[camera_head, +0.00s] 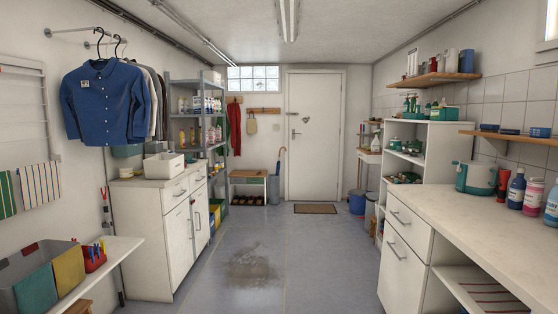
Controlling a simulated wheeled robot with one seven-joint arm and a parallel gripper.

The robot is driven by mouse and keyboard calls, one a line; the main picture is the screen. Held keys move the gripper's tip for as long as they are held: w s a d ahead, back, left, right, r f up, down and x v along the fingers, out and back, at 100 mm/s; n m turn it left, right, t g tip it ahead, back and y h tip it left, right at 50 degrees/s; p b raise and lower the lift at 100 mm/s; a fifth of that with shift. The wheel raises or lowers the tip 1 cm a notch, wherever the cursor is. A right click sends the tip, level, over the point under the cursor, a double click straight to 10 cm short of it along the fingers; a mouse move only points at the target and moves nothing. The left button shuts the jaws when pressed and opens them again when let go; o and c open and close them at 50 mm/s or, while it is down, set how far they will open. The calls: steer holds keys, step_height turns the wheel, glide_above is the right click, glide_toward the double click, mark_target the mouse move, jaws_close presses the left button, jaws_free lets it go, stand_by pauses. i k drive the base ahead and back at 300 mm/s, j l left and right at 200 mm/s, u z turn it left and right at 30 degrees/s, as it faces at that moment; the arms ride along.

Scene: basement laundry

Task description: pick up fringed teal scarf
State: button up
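I cannot make out a fringed teal scarf in this view. A red cloth (234,127) hangs from hooks on the far wall, left of the door. A green striped cloth (6,194) and a white striped cloth (40,188) hang on the left wall. A patterned striped cloth (491,295) lies on the lower shelf under the right counter. My gripper is not in view.
The grey floor (215,285) is clear down the middle to the white door (313,140), with a dark stain. A white cabinet (165,225) stands left. A white counter (485,203) and open shelf unit (443,150) stand right. A low bench (248,179) stands at the back.

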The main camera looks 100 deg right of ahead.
mark_target(189, 159)
steer(key=z, duration=2.2)
steer(key=i+l+z, duration=0.3)
steer(key=i+z, duration=0.2)
steer(key=i+l+z, duration=0.1)
steer(key=i+z, duration=0.35)
steer(key=i, duration=6)
steer(key=i+l, duration=0.1)
steer(key=i, duration=0.8)
steer(key=i+u, duration=0.15)
steer(key=i, duration=0.7)
steer(key=u, duration=0.5)
steer(key=i+l+u, duration=0.1)
steer(key=u, duration=0.85)
steer(key=l+u, duration=0.15)
steer(key=u, duration=2.5)
